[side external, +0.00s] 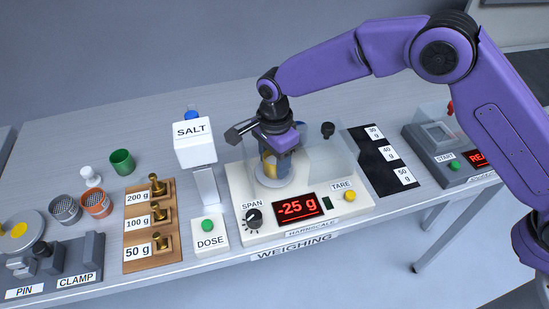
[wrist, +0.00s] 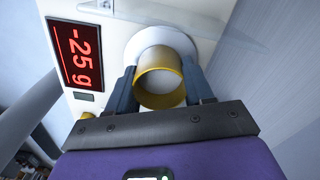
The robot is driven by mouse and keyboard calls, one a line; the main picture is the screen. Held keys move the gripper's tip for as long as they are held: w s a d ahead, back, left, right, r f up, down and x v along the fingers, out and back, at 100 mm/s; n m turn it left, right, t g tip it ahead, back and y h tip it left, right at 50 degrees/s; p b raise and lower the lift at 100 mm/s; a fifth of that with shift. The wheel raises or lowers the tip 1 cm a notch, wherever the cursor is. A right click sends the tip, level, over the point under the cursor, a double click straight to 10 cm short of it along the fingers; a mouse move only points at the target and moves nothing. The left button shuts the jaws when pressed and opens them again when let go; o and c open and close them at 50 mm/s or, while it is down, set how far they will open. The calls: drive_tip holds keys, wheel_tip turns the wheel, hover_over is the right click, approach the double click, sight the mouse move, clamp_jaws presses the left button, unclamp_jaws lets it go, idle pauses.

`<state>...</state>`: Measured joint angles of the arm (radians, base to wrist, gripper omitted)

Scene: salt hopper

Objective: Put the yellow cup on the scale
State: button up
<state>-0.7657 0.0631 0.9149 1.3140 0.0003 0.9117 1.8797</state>
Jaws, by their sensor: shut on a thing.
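The yellow cup (wrist: 160,75) is between the two fingers of my gripper (wrist: 163,92) in the wrist view, with its open mouth facing the camera. In the side view my gripper (side external: 275,165) is over the scale, and only part of the yellow cup (side external: 269,168) shows. The cup is at the round weighing pan (side external: 272,181) of the scale (side external: 245,205). I cannot tell whether its base touches the pan. The red display (side external: 298,208) reads -25 g.
Clear shield panels (side external: 333,160) stand around the pan. The salt dispenser (side external: 196,152) is left of the scale, with brass weights (side external: 158,213) beyond it. A dark mat (side external: 383,160) lies to the right. Green (side external: 122,162) and orange (side external: 97,203) cups stand at the left.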

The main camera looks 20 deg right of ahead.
drive_tip(key=shift+f, duration=0.1)
drive_tip(key=o, duration=1.2)
drive_tip(key=shift+c, duration=0.2)
wheel_tip(320, 180, up, 12)
